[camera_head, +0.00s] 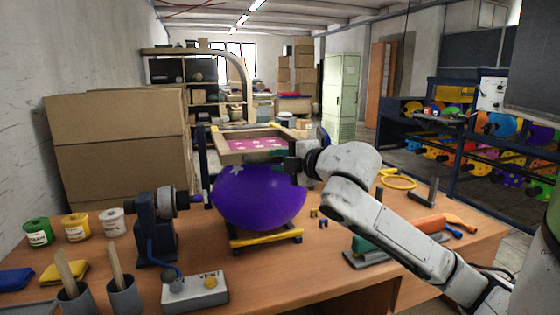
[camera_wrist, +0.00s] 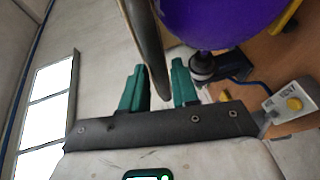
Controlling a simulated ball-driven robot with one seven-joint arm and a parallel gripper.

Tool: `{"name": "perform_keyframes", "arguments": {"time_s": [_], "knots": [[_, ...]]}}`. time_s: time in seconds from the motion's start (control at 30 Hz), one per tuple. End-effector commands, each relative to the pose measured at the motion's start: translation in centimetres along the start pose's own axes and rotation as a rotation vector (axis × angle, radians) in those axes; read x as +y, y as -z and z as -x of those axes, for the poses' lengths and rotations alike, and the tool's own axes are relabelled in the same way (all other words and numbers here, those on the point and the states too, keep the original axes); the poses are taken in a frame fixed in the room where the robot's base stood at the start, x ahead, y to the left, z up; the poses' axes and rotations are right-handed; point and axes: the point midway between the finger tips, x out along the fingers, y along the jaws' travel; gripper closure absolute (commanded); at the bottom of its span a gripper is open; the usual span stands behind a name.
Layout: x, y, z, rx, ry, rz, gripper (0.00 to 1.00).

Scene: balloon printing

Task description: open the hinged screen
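The hinged screen is a pale wooden frame (camera_head: 232,158) with a pink, star-patterned mesh (camera_head: 257,144). In the head view it lies roughly level just above a large purple balloon (camera_head: 258,198). My gripper (camera_head: 290,164) is at the frame's right front corner. In the wrist view, my gripper's two green fingers (camera_wrist: 160,86) stand apart with a long dark bar (camera_wrist: 145,45) running between them, probably the frame's edge. Whether both fingers press on the bar is unclear. The purple balloon also shows at the top of the wrist view (camera_wrist: 212,18).
A grey box with a yellow knob (camera_head: 195,291) stands at the table's front. A dark blue clamp stand (camera_head: 155,228) is left of the balloon. Paint cans (camera_head: 75,227) and brush cups (camera_head: 125,296) stand at left. Tools, including an orange-handled one (camera_head: 430,224), lie at right.

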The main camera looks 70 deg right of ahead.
Motion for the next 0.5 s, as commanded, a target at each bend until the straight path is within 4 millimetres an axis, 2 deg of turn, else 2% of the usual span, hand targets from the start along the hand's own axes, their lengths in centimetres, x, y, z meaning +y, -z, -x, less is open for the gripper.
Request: {"name": "perform_keyframes", "arguments": {"time_s": [0.03, 0.3, 0.5], "knots": [[0.00, 0.00, -0.01, 0.000, 0.000, 0.000, 0.76], [-0.02, -0.01, -0.01, 0.000, 0.001, 0.000, 1.00], [-0.03, -0.01, -0.01, 0.000, 0.001, 0.000, 1.00]]}}
